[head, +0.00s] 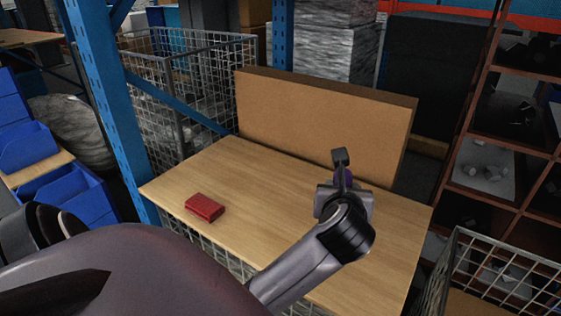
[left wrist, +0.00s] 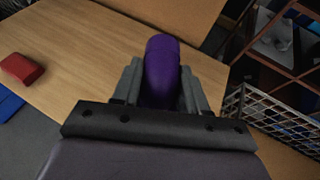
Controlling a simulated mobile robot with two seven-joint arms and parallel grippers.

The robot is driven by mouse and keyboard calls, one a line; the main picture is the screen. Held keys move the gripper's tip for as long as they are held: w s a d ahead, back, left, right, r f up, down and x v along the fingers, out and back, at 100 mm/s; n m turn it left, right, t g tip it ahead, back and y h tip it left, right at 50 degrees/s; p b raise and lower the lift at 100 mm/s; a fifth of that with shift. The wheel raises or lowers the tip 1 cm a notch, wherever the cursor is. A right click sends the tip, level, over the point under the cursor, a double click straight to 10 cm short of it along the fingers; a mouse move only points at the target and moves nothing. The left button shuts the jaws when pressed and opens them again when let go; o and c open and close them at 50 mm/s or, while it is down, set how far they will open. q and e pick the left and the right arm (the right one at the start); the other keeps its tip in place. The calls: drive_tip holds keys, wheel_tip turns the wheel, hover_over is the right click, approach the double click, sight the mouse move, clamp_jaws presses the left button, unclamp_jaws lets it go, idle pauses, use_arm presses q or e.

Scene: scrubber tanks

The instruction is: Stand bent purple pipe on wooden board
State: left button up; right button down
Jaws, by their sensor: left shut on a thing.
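The bent purple pipe (left wrist: 162,70) is between the fingers of my left gripper (left wrist: 160,92) in the left wrist view. The gripper is shut on it. In the head view a small part of the purple pipe (head: 348,176) shows behind my left gripper (head: 342,180), and the rest is hidden by the gripper. The wooden board (head: 260,180) is a flat light-brown top, and the gripper is over its right part. I cannot tell whether the pipe touches the board. My right gripper is not in view.
A red block (head: 204,207) lies on the left part of the board. A brown panel (head: 320,120) stands along the back edge. A blue post (head: 105,100) rises at the left. A wire basket (head: 490,275) and shelving (head: 490,170) stand at the right. The board's middle is clear.

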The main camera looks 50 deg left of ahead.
use_arm(q)
wheel_tip(320, 180, down, 16)
drive_tip(key=b, duration=0.3)
drive_tip(key=shift+b, duration=0.3)
wheel_tip(320, 180, down, 3)
drive_tip(key=shift+f+b, duration=0.2)
drive_tip(key=shift+b, duration=0.35)
drive_tip(key=shift+f, duration=0.3)
drive_tip(key=shift+f, duration=0.1)
drive_tip(key=o, duration=1.1)
